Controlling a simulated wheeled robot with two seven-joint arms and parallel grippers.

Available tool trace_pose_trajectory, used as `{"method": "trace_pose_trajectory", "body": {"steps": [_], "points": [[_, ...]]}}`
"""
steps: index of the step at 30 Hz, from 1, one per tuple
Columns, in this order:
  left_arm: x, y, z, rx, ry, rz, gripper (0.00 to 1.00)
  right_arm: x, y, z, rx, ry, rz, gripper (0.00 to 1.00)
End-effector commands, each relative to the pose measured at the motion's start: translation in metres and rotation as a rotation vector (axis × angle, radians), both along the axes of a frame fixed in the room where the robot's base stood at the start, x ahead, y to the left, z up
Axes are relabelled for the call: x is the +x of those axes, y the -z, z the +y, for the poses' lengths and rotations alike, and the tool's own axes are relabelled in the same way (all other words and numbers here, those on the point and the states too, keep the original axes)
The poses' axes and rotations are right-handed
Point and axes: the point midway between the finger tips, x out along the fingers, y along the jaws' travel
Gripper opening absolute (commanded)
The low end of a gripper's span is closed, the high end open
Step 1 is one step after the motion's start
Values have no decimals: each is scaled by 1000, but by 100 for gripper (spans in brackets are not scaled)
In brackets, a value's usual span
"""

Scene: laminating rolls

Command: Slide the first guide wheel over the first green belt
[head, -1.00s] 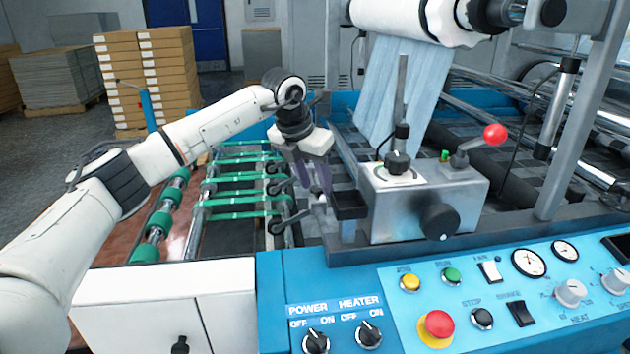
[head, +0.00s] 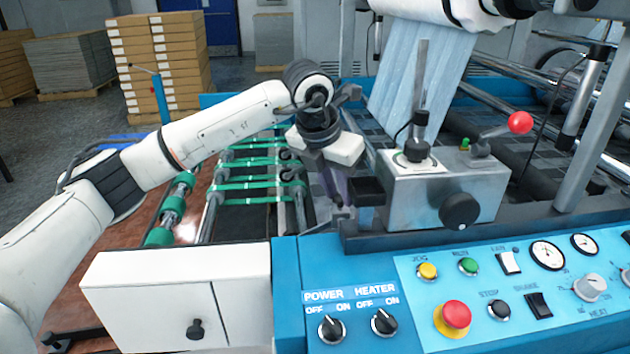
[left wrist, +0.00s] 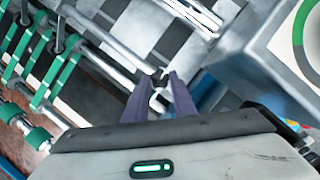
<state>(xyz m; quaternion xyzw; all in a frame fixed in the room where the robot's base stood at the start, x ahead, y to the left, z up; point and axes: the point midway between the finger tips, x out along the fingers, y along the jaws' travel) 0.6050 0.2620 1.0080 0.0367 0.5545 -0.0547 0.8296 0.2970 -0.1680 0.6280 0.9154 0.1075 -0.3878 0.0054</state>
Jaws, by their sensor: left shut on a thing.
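Several green belts (head: 250,200) run across the rollers left of my left gripper (head: 338,204). The belts also show at the left edge of the left wrist view (left wrist: 66,74). Small dark guide wheels (head: 287,175) on short arms stand near the right ends of the belts, and in the left wrist view (left wrist: 58,42). My left gripper points down between the belts and the grey control box. In the left wrist view its purple fingers (left wrist: 160,80) are shut on a small dark part at a metal bar. The part is mostly hidden, and I cannot tell which wheel it belongs to. My right gripper is out of view.
The grey control box (head: 440,205) with a red-knobbed lever (head: 519,123) stands close right of the gripper. A blue control panel (head: 400,310) and white cabinet (head: 180,300) are in front. A film sheet (head: 420,80) hangs behind.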

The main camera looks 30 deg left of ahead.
Motion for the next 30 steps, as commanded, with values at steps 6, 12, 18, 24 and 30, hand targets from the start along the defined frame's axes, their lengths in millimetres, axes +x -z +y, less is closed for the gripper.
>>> {"method": "trace_pose_trajectory", "body": {"steps": [6,12,18,24,30], "points": [[0,-1,0,0,0,0,0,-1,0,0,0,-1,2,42],[-1,-1,2,0,-2,0,42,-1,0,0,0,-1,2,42],[-1,-1,2,0,-3,0,42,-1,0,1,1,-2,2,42],[-8,-20,3,-3,-2,-5,42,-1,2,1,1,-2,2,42],[-23,-57,5,-2,-2,-6,42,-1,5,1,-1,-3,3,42]]}}
